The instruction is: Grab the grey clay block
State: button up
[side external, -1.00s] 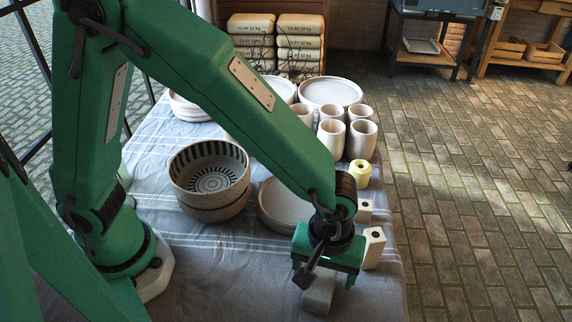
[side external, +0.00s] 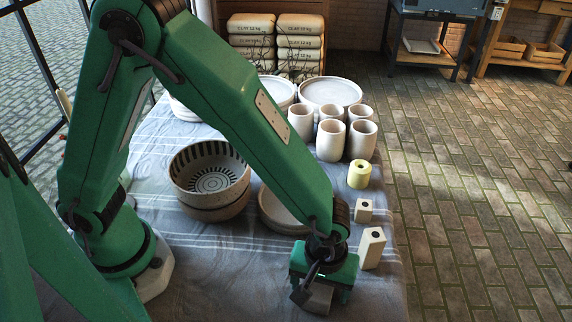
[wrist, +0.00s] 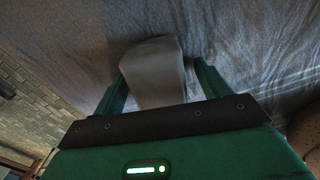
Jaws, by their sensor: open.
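The grey clay block (side external: 319,298) lies on the cloth-covered table near its front right, partly hidden by my gripper in the side view. My gripper (side external: 322,295) is low over the block and open. In the wrist view the grey block (wrist: 155,72) sits between the two green fingers of my gripper (wrist: 160,82). A finger is on each side of it, with a small gap visible at least on the right. I cannot tell how far down the block the fingertips reach.
A yellow cylinder (side external: 358,174), beakers (side external: 331,141), stacked bowls (side external: 210,180) and a plate (side external: 275,212) stand behind. The front cloth (side external: 220,285) is clear.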

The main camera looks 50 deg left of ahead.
jog(key=c, duration=1.4)
jog(key=shift+r, duration=0.1)
jog(key=shift+r, duration=0.7)
jog(key=r, duration=0.3)
jog(key=shift+s+d, duration=0.15)
jog(key=shift+s, duration=0.15)
jog(key=s+d+r, duration=0.2)
jog(key=s+r, duration=0.4)
jog(key=s, duration=0.4)
jog(key=shift+s+r, duration=0.2)
jog(key=shift+s, duration=0.15)
jog(key=shift+d, duration=0.1)
